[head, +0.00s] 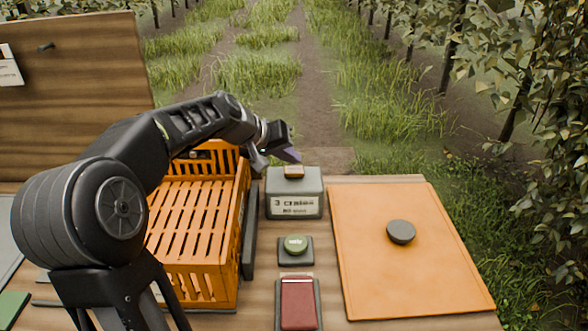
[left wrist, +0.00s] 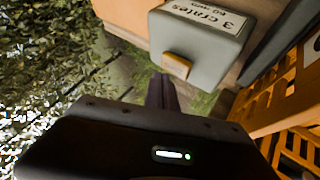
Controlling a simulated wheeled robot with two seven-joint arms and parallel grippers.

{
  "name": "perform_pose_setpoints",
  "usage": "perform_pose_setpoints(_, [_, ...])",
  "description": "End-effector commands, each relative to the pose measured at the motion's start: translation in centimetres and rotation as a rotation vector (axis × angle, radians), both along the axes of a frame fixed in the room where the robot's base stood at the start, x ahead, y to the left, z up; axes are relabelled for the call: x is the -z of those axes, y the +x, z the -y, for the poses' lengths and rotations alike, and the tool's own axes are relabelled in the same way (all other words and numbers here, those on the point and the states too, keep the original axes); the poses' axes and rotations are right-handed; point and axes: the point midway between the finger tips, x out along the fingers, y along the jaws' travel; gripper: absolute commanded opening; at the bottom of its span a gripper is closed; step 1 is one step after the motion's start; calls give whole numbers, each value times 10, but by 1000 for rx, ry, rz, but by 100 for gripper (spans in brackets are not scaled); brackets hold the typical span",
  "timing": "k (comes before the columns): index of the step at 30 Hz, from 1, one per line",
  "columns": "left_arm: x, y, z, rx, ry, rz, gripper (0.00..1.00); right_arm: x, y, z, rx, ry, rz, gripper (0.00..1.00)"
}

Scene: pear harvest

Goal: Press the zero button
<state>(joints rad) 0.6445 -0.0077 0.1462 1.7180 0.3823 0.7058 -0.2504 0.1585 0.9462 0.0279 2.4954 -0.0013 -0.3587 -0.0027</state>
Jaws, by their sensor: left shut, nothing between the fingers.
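The green button has small pale lettering that I cannot read surely. My left gripper (head: 288,156) is shut and empty, just above and behind the amber button. In the left wrist view its fingers (left wrist: 161,93) are close to that button; I cannot tell whether they touch. My right gripper is not in view.
An orange crate (head: 243,230) stands left of the box, partly behind my left arm. A dark red block (head: 298,304) lies in front of the green button. An orange mat (head: 400,285) with a dark puck (head: 401,232) covers the right side. Grass lies beyond the table.

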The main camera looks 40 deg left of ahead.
Motion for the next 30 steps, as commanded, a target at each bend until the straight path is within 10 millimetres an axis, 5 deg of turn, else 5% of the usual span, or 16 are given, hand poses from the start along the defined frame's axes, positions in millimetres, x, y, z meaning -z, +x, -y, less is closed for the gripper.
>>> perform_pose_setpoints(30, [8,0,0,0,0,0,0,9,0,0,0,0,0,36])
